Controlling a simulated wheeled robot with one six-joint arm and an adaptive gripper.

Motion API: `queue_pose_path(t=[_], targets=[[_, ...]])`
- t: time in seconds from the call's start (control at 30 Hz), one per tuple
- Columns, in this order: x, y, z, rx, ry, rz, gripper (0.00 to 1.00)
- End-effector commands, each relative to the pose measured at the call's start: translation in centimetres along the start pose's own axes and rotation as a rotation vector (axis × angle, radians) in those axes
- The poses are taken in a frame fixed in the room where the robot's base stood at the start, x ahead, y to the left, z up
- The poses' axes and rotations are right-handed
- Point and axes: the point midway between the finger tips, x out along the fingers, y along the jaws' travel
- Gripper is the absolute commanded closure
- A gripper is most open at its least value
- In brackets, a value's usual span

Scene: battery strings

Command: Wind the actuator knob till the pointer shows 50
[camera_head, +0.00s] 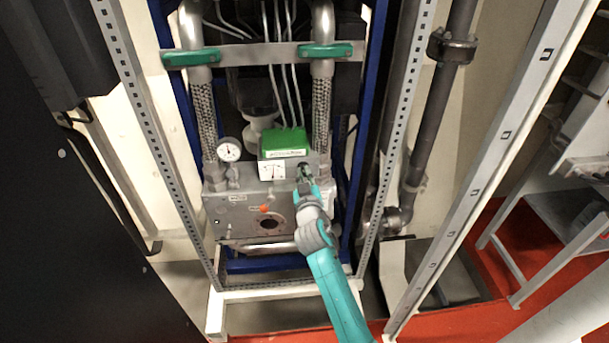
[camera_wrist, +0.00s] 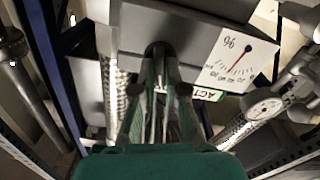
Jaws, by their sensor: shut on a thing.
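The actuator has a green cover (camera_head: 285,142) and a grey body, on a metal valve block. Its white dial plate (camera_head: 272,171) faces forward. The numbers are too small to read exactly. My gripper (camera_head: 306,176) is at the actuator's front, right of the dial. In the wrist view my gripper (camera_wrist: 158,58) is shut on the dark knob (camera_wrist: 157,48), which its fingertips mostly hide.
A round pressure gauge (camera_head: 228,149) stands left of the actuator. Braided hoses (camera_head: 321,115) and pipes rise behind it. A perforated upright (camera_head: 388,140) stands close right of my arm. A silver bar (camera_head: 262,247) crosses below the valve block.

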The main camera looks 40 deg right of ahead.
Motion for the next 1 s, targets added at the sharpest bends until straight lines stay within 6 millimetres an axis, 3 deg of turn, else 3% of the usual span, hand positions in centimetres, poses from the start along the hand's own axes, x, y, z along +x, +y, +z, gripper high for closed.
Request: queue_pose_path(t=[0.5, 1.0], targets=[[0.00, -0.16, 0.01, -0.324, 0.000, -0.001, 1.00], [0.00, -0.20, 0.02, -0.382, 0.000, -0.001, 1.00]])
